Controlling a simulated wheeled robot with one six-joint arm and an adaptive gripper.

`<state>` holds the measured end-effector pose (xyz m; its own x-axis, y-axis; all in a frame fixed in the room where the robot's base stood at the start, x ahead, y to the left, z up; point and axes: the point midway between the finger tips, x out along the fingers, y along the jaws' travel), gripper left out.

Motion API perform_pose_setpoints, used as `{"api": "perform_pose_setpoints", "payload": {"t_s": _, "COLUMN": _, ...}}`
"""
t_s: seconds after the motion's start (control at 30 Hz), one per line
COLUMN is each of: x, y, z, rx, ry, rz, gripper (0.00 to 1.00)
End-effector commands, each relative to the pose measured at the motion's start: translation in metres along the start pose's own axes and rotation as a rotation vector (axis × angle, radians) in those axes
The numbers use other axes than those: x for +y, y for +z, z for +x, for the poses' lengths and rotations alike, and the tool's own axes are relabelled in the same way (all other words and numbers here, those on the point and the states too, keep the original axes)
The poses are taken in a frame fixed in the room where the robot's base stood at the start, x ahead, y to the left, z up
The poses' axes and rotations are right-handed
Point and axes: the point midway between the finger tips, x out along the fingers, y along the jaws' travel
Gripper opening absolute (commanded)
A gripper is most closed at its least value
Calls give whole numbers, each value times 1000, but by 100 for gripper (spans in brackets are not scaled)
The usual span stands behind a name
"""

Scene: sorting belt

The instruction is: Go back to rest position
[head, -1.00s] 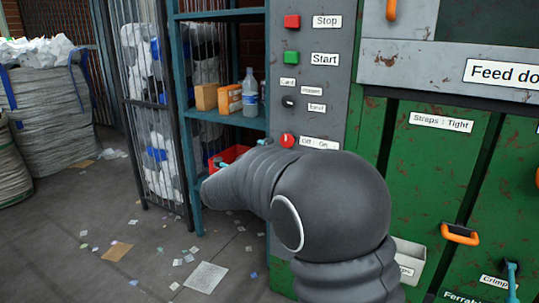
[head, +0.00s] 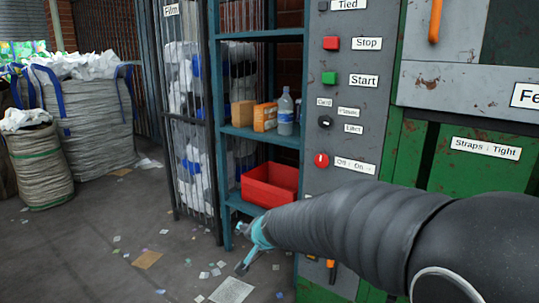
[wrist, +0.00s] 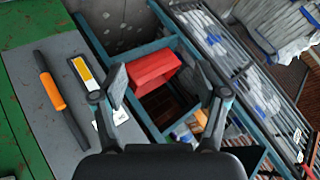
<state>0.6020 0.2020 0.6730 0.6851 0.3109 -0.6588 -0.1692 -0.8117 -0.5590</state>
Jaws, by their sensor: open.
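My gripper (head: 256,245) shows in the head view at the end of my dark, ribbed arm, in front of the blue shelf. In the wrist view my gripper (wrist: 166,88) is open, with its two fingers wide apart and nothing between them. Beyond the fingers is the red bin (wrist: 154,70), which stands on a lower level of the blue shelf (head: 228,180). The red bin (head: 270,183) is left of the control panel (head: 335,190) in the head view. The gripper looks apart from the bin.
Boxes (head: 265,117) and a clear bottle (head: 286,112) stand on the shelf above the bin. The panel carries a red Stop button (head: 331,43), a green Start button (head: 329,78) and a red knob (head: 321,160). White sacks (head: 85,110) stand left. Litter covers the floor.

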Motion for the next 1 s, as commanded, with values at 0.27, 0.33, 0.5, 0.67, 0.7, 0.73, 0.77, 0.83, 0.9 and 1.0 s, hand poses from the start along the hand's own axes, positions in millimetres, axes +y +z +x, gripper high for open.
{"api": "perform_pose_setpoints", "payload": {"t_s": 0.27, "x": 84, "y": 72, "z": -112, "rx": -311, "ry": 150, "rz": -346, "gripper": 73}}
{"api": "perform_pose_setpoints", "payload": {"t_s": 0.33, "x": 106, "y": 84, "z": -139, "rx": -362, "ry": 193, "rz": -405, "gripper": 73}}
{"api": "perform_pose_setpoints", "payload": {"t_s": 0.5, "x": 155, "y": 107, "z": -200, "rx": -433, "ry": 294, "rz": -501, "gripper": 73}}
{"api": "perform_pose_setpoints", "payload": {"t_s": 0.67, "x": 188, "y": 116, "z": -245, "rx": -407, "ry": 368, "rz": -531, "gripper": 73}}
{"api": "perform_pose_setpoints", "payload": {"t_s": 0.7, "x": 193, "y": 116, "z": -253, "rx": -384, "ry": 377, "rz": -532, "gripper": 73}}
{"api": "perform_pose_setpoints", "payload": {"t_s": 0.73, "x": 195, "y": 115, "z": -258, "rx": -363, "ry": 382, "rz": -532, "gripper": 73}}
{"api": "perform_pose_setpoints", "payload": {"t_s": 0.77, "x": 197, "y": 114, "z": -263, "rx": -344, "ry": 384, "rz": -530, "gripper": 73}}
{"api": "perform_pose_setpoints", "payload": {"t_s": 0.83, "x": 199, "y": 113, "z": -273, "rx": -303, "ry": 386, "rz": -519, "gripper": 73}}
{"api": "perform_pose_setpoints", "payload": {"t_s": 0.9, "x": 198, "y": 110, "z": -282, "rx": -266, "ry": 385, "rz": -510, "gripper": 73}}
{"api": "perform_pose_setpoints", "payload": {"t_s": 1.0, "x": 198, "y": 105, "z": -291, "rx": -228, "ry": 386, "rz": -500, "gripper": 73}}
